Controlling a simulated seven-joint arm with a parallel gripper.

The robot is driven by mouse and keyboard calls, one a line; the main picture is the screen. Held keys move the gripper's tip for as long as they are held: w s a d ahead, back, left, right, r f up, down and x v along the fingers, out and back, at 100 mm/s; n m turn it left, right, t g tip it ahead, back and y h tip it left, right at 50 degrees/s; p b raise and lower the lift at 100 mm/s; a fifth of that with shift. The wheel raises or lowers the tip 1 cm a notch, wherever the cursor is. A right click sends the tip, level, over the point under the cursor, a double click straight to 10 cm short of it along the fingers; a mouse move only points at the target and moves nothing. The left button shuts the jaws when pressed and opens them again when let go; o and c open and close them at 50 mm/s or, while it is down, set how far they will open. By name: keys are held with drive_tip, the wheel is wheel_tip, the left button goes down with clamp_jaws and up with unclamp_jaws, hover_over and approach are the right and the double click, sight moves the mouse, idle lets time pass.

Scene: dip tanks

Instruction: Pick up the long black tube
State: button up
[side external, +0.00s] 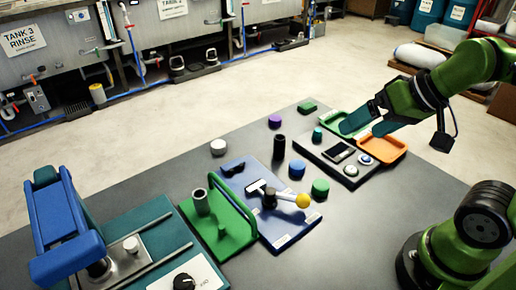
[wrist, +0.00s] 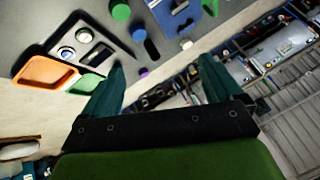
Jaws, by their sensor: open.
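The long black tube (side external: 279,148) stands upright on the dark grey table, just behind a blue round piece. In the wrist view the black tube (wrist: 152,49) shows small, beyond the fingertips and close to the blue piece. My gripper (side external: 359,131) is open and empty, with its teal fingers apart above the tray at the right of the table. It is right of the tube and not touching it. The open fingers also show in the wrist view (wrist: 162,63).
A blue round piece (side external: 297,169), a green one (side external: 320,187) and a purple one (side external: 275,120) stand near the tube. A blue board (side external: 285,235) and a green stand (side external: 215,235) with a handle lie in front. An orange tray (side external: 390,151) is at right.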

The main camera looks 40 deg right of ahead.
drive_tip(key=shift+c, duration=0.4)
drive_tip(key=c, duration=0.4)
drive_tip(key=m+g+h, duration=0.1)
drive_tip(key=m+g, duration=0.3)
drive_tip(key=m, duration=2.5)
approach(278, 144)
drive_tip(key=shift+m, duration=0.4)
drive_tip(key=shift+w+d+x, duration=0.15)
drive_tip(key=shift+d+x, duration=0.1)
drive_tip(key=shift+x, duration=1.7)
drive_tip(key=shift+w+d+x, duration=0.15)
drive_tip(key=shift+d+x, duration=0.1)
drive_tip(key=shift+x, duration=1.7)
drive_tip(key=shift+w+d+x, duration=0.15)
drive_tip(key=shift+d+x, duration=0.1)
drive_tip(key=shift+x, duration=1.7)
